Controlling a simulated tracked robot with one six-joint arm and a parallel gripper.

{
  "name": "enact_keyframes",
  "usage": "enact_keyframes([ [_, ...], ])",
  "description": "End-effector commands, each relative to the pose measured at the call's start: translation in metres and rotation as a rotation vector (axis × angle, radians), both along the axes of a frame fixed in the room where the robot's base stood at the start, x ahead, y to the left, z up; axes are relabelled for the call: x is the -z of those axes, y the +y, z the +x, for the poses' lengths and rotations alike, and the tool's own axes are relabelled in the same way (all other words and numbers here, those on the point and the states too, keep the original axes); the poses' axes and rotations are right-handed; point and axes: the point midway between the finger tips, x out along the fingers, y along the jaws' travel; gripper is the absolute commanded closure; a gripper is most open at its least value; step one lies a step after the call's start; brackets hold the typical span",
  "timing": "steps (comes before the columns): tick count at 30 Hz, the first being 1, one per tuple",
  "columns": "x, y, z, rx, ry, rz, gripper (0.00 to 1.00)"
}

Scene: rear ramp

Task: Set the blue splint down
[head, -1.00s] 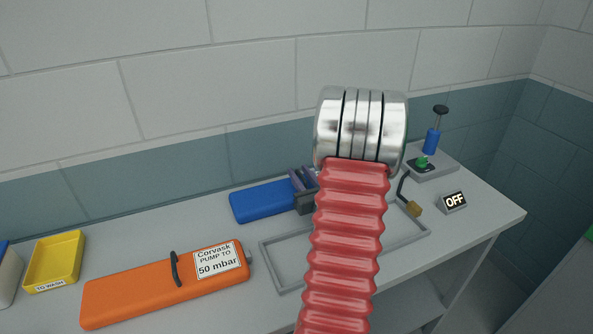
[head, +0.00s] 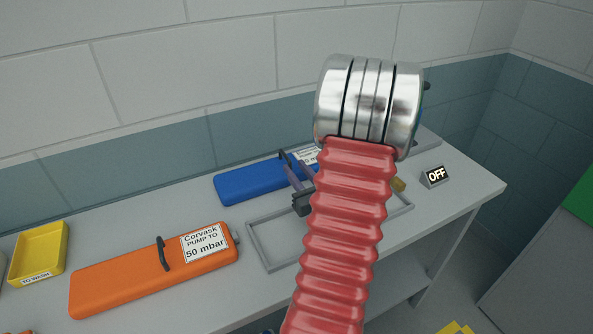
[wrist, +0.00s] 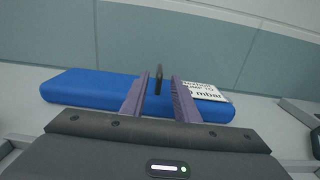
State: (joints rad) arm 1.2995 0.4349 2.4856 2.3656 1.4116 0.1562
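The blue splint (head: 243,184) lies on the bench at the foot of the wall, behind a grey rectangular frame. My hose-like arm hides its right part in the head view. In the wrist view the splint (wrist: 85,88) lies across the picture, with a white label (wrist: 203,90) right of its dark upright handle (wrist: 159,78). My gripper (wrist: 157,80) is open, with one purple finger on each side of the handle and gaps visible on both sides. In the head view my gripper (head: 293,165) is at the splint, partly hidden by my arm.
An orange splint (head: 120,285) lies on the bench at left, beside a yellow tray (head: 58,262). The empty grey frame (head: 262,247) lies in front of the blue splint. A small OFF sign (head: 435,177) stands at right.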

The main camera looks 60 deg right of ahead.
Motion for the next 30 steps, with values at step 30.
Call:
enact_keyframes([
  [30, -0.06, 0.22, 0.116, -0.75, 0.175, -0.335, 0.72],
])
